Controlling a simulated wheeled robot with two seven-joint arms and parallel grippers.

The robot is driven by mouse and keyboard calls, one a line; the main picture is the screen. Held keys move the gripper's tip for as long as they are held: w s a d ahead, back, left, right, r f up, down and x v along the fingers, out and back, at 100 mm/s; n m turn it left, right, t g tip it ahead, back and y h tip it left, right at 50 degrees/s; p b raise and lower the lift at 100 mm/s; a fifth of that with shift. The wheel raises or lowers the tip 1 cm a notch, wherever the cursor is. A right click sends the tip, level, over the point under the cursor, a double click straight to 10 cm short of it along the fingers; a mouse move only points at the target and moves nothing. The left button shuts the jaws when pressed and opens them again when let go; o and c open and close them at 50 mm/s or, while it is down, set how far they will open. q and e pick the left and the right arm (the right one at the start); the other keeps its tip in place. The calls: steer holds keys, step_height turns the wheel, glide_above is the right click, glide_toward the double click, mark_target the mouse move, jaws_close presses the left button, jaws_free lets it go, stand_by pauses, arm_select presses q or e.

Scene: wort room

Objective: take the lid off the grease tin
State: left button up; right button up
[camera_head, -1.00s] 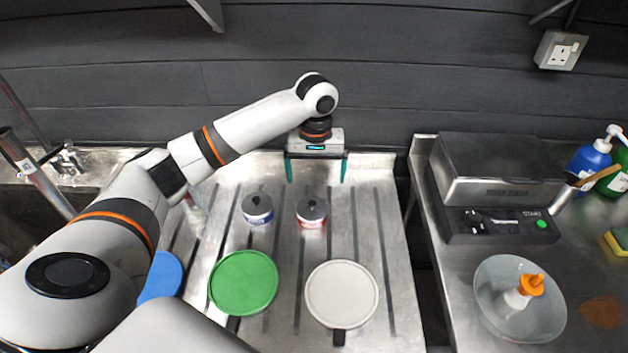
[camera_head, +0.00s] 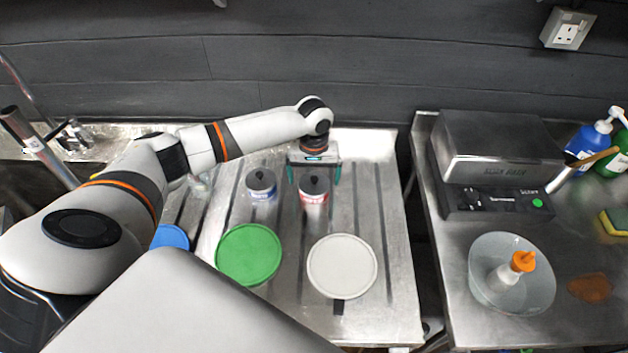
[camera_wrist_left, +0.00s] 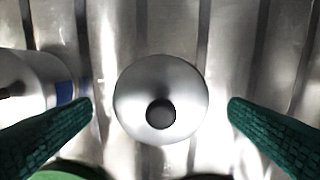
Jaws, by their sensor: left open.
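Two small tins with grey lids and dark knobs stand on the ribbed steel drainboard; I cannot read which is the grease tin. The red-labelled tin (camera_head: 314,198) is below my left gripper (camera_head: 313,176) in the head view. Its round lid (camera_wrist_left: 160,88) with a dark knob (camera_wrist_left: 161,114) sits between the two green fingers (camera_wrist_left: 160,104) in the left wrist view, apart from both. The left gripper is open and empty. The blue-labelled tin (camera_head: 262,192) stands to the left and also shows in the left wrist view (camera_wrist_left: 32,82). My right gripper is not in view.
A green disc (camera_head: 249,254), a white disc (camera_head: 342,266) and a blue disc (camera_head: 170,237) lie nearer on the drainboard. Across a gap to the right, another steel counter holds a grey machine (camera_head: 500,165) and a bowl (camera_head: 480,285) with an orange-topped bottle. A dark wall stands behind.

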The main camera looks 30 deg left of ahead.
arm_select(q)
steer(key=shift+f, duration=0.35)
steer(key=shift+c, duration=0.5)
steer(key=c, duration=0.9)
steer(key=shift+c, duration=0.2)
steer(key=shift+r, duration=0.1)
